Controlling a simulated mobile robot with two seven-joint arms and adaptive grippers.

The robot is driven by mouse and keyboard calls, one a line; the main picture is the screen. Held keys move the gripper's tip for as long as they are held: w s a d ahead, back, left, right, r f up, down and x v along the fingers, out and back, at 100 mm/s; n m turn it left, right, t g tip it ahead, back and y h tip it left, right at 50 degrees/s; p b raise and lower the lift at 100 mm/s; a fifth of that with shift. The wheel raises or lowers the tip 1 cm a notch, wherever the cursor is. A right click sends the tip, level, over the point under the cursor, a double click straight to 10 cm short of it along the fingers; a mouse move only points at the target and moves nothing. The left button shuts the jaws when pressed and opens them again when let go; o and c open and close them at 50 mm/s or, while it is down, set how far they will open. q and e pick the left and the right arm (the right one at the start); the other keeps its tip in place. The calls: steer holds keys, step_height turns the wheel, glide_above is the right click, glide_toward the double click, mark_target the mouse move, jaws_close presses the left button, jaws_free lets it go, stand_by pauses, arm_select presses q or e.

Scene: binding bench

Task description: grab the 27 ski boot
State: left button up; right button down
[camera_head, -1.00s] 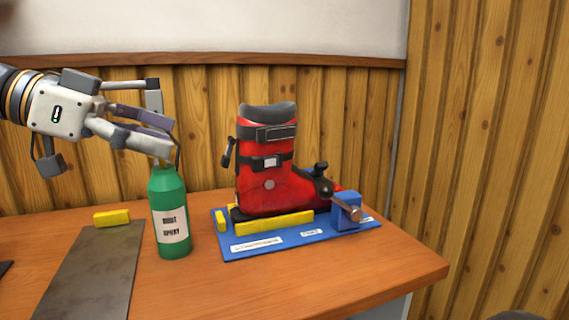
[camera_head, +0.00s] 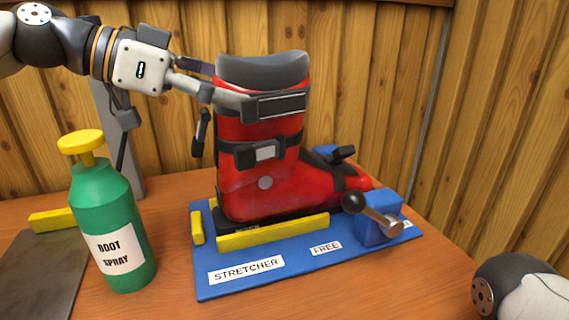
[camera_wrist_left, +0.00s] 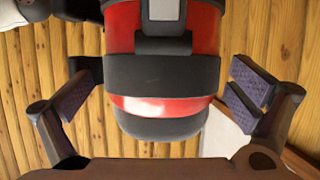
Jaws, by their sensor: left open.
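The red ski boot (camera_head: 265,170) with a grey cuff and black straps stands upright on a blue stretcher board (camera_head: 290,262). No number 27 is readable on it. My left gripper (camera_head: 226,84) is at the upper cuff in the head view, with one finger in front of the boot and the other partly hidden behind it. In the left wrist view the boot (camera_wrist_left: 165,105) is between the two padded fingers of the open left gripper (camera_wrist_left: 163,88), with a gap on each side. My right gripper is not in view.
A blue clamp block with a metal crank (camera_head: 375,215) sits at the boot's toe. Yellow bars (camera_head: 272,231) border the boot's base. A green boot spray bottle (camera_head: 110,215) stands left of the board. A grey plate (camera_head: 38,275) lies at the far left.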

arm_select(q)
steer(key=x, duration=0.3)
steer(key=shift+w+d+f, duration=0.1)
steer(key=c, duration=1.8)
